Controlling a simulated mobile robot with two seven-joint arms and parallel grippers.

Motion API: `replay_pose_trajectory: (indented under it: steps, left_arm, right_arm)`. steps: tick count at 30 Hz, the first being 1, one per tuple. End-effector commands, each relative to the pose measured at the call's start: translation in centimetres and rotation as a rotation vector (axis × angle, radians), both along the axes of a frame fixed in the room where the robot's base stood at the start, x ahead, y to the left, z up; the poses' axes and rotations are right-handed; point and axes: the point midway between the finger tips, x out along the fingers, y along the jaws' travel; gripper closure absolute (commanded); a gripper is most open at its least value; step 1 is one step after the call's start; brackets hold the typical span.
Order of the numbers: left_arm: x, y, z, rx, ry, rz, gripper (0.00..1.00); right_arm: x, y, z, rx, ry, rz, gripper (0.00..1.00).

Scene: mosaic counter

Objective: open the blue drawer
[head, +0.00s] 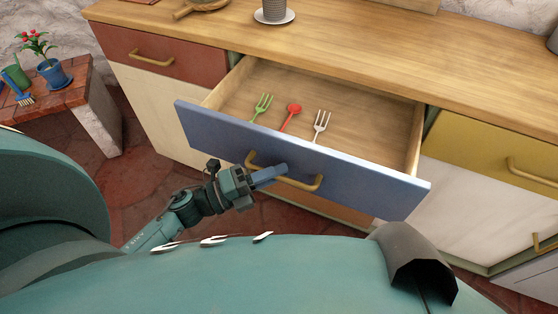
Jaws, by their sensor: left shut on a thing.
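The blue drawer (350,170) is pulled out from under the wooden counter, so its wooden inside shows. A green fork (262,106), a red spoon-like utensil (292,114) and a white fork (321,124) lie in it. Its brass handle (300,184) is on the blue front. My left gripper (265,176) is at the left part of this handle and shut on it; the fingers hide some of the bar. My right gripper is not in view.
A closed red drawer (165,58) is to the left and a closed yellow drawer (490,148) to the right. A small side table (60,100) with a potted plant (52,72) stands at the far left. A saucer (287,17) with a cup is on the counter.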

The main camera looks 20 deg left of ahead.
Motion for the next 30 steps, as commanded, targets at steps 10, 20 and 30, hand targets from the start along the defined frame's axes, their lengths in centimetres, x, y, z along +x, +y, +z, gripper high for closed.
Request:
replay_pose_trajectory:
  steps: [10,20,30]
  left_arm:
    - [-0.88,0.08,0.03,0.002,-0.002,0.0,1.0]
    - [-0.86,0.08,0.02,0.001,-0.001,0.0,0.84]
    - [-0.86,0.05,0.02,0.001,-0.001,0.0,0.66]
  right_arm:
    - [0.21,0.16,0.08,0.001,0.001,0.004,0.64]
    - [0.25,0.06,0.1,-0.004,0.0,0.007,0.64]
    - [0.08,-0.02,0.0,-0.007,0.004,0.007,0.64]
